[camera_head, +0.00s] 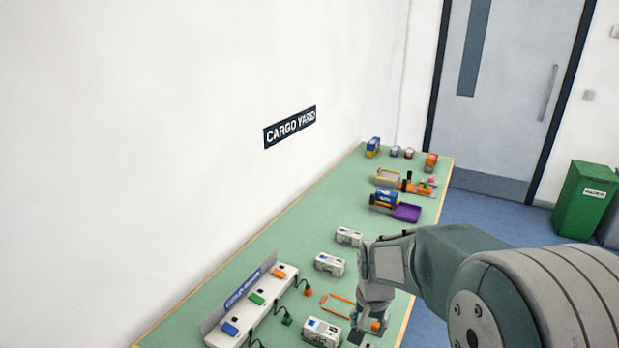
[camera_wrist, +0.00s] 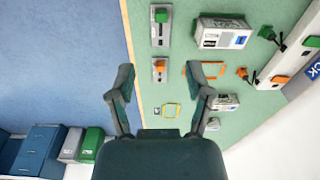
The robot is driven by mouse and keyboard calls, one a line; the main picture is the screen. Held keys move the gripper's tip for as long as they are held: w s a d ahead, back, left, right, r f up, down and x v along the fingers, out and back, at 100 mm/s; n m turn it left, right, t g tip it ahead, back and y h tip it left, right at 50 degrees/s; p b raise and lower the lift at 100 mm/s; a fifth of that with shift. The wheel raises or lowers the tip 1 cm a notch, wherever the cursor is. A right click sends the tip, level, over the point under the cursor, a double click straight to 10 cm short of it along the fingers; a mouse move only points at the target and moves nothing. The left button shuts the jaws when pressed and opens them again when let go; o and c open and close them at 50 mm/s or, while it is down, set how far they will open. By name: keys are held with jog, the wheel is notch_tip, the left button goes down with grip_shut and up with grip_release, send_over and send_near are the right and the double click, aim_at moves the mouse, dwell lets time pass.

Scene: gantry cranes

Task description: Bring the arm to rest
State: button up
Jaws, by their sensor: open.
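My arm reaches in from the right over the green table (camera_head: 300,240) in the head view. My gripper (camera_head: 368,328) hangs down near the table's right edge. In the wrist view my gripper (camera_wrist: 162,84) is open, with nothing between its two fingers. A small orange block on a grey plate (camera_wrist: 160,70) lies just beyond the fingers in that view. An orange outline (camera_wrist: 190,68) is close to the right finger, which partly hides it. I cannot tell the exact gap between the fingertips and the table.
White boxes (camera_head: 322,332) stand along the table. A white rack (camera_head: 252,306) with coloured blocks and plugs is on the left. A purple tray (camera_head: 407,212) and toy vehicles stand farther back. A green bin (camera_head: 582,200) is on the floor by the door. Blue floor lies right of the table.

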jog(key=s+d+r+n+t, duration=0.1)
jog(key=s+r+n+t, duration=0.1)
jog(key=s+r, duration=0.5)
jog(key=s+d+r+n+t, duration=0.1)
jog(key=s+r+n+t, duration=0.2)
jog(key=s+r, duration=0.5)
jog(key=s, duration=0.4)
jog(key=shift+s, duration=0.25)
